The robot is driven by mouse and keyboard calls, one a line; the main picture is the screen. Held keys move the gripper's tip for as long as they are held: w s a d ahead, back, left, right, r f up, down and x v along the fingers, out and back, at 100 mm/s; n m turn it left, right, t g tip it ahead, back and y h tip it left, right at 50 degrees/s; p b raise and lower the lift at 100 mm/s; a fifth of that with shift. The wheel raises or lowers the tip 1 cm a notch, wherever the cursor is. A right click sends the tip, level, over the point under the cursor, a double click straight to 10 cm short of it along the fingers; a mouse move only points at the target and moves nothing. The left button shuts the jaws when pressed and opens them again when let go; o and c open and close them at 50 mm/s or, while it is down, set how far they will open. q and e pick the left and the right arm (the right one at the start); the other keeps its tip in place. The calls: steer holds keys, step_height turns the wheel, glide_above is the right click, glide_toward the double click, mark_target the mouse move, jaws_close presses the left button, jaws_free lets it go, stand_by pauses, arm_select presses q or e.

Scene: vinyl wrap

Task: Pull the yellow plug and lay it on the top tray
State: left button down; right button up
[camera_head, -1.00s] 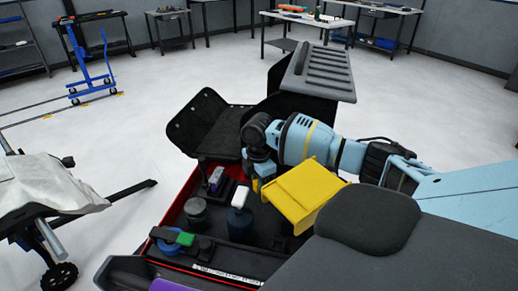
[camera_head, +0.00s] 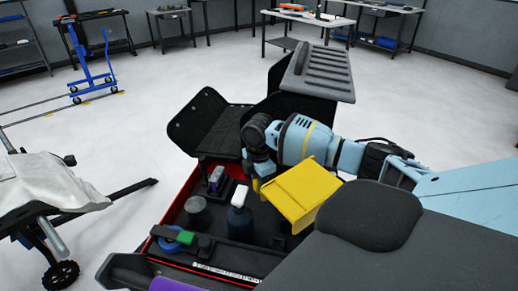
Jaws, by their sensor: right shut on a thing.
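My right gripper (camera_head: 257,178) comes in from the right and points down over the red-edged tray (camera_head: 172,217) of the dark tool cart. Its fingers are shut on a small yellow piece (camera_head: 256,186), which looks like the yellow plug. Only a sliver of this piece shows; the gripper and a larger yellow bin-like box (camera_head: 304,193) hide the rest. I cannot tell whether the piece still touches anything below. My left gripper is not in view.
The tray holds a dark round container (camera_head: 196,211), a white-capped bottle (camera_head: 240,217), a green-ended tool (camera_head: 180,236) and a blue ring (camera_head: 172,248). A black open case (camera_head: 207,125) stands behind. A cloth-covered stand (camera_head: 45,192) is at left.

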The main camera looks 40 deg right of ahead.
steer(key=shift+f, duration=0.55)
stand_by(0.6)
steer(key=o, duration=1)
step_height(320, 180, up, 8)
steer(key=shift+f, duration=0.1)
stand_by(0.4)
